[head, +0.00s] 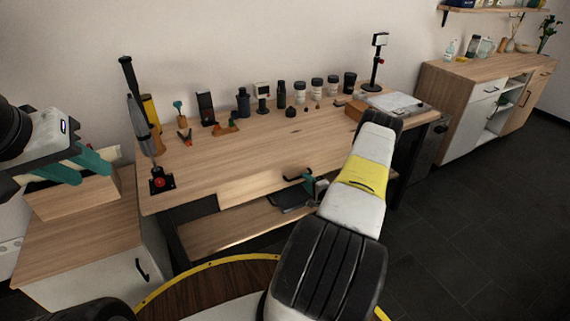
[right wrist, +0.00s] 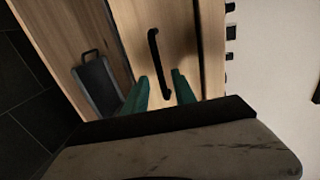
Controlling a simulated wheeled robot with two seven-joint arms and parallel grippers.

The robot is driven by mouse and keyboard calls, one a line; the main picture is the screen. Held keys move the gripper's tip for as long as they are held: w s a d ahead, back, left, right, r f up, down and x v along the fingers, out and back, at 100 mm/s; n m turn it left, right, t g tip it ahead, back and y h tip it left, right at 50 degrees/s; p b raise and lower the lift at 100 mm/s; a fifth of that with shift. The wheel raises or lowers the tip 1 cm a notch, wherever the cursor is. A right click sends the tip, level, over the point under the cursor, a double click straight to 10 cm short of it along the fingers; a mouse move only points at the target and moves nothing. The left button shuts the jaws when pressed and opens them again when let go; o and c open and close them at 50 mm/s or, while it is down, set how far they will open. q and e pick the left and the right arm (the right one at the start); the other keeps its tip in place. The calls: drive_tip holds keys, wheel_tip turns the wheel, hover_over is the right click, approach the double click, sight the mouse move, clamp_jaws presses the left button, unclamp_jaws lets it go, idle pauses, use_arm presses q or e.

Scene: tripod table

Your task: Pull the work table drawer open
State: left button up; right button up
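The work table (head: 225,162) has a pale wooden drawer front (head: 250,187) under its front edge; I cannot tell whether it stands slightly out. Its black bar handle (head: 297,176) also shows in the right wrist view (right wrist: 154,55). My right gripper (head: 316,186) is at the handle, partly hidden by my forearm. In the right wrist view its teal fingers (right wrist: 160,76) are apart, one on each side of the handle's near end. Contact cannot be told. My left gripper (head: 78,166) is open and empty at the far left, above a wooden box.
A lower shelf (head: 235,229) holds a dark tray-like object (head: 290,198). Bottles, jars and tools line the tabletop's back. A low cabinet (head: 90,245) stands at left, with the wooden box (head: 75,197) on it. A sideboard (head: 480,90) stands at right, with open dark floor before it.

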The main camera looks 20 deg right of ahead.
drive_tip(key=shift+x, duration=1.65)
clamp_jaws()
